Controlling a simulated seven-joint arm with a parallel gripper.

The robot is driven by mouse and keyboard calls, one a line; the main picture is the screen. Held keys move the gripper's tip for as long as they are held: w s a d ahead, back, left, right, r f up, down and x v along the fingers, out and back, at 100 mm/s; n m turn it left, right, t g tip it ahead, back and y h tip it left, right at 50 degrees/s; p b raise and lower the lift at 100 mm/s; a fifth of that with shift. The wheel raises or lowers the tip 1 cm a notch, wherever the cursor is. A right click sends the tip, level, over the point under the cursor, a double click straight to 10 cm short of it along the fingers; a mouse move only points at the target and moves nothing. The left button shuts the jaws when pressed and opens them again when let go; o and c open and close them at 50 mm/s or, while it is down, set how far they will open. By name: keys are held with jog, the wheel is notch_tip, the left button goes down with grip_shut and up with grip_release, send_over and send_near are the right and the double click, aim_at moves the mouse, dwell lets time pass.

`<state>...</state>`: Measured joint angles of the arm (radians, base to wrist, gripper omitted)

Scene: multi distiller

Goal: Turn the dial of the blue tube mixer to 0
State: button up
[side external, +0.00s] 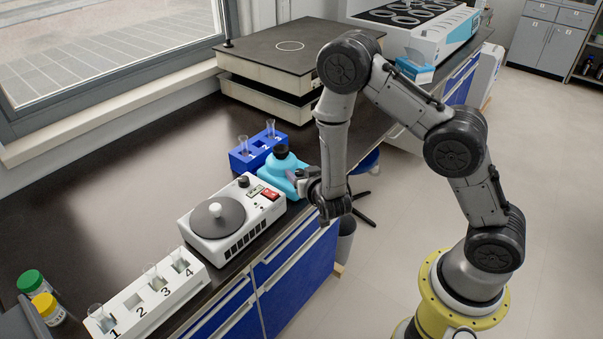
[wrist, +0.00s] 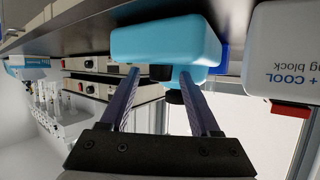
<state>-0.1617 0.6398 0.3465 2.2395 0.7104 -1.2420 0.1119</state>
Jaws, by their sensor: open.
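The blue tube mixer (side external: 286,172) is a light blue device with a black top, standing near the bench's front edge. In the wrist view the picture is upside down and the mixer's body (wrist: 165,38) fills the upper middle. A black dial (wrist: 160,73) shows at its near face; its marks cannot be read. My gripper (side external: 291,176) is at the mixer's front, low over the bench edge. In the wrist view my gripper (wrist: 162,74) is open, with one finger on each side of the dial. I cannot tell whether either finger touches it.
A dark blue tube rack (side external: 243,162) stands just behind the mixer. A white device with a grey round plate (side external: 218,217) and red switch is to its left. A white numbered rack (side external: 150,300) stands farther left. The bench behind these (side external: 110,190) is clear.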

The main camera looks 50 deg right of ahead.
jog(key=shift+c, duration=0.2)
grip_shut()
jog(key=shift+s, duration=0.1)
jog(key=n+t+y, duration=0.1)
jog(key=n+y, duration=0.1)
jog(key=d+n+t+y, duration=0.1)
jog(key=n+y, duration=0.2)
jog(key=shift+s+y, duration=0.1)
jog(key=shift+y, duration=0.2)
jog(key=shift+n+y, duration=2)
jog(key=shift+y, duration=0.3)
jog(key=shift+o, duration=0.2)
grip_release()
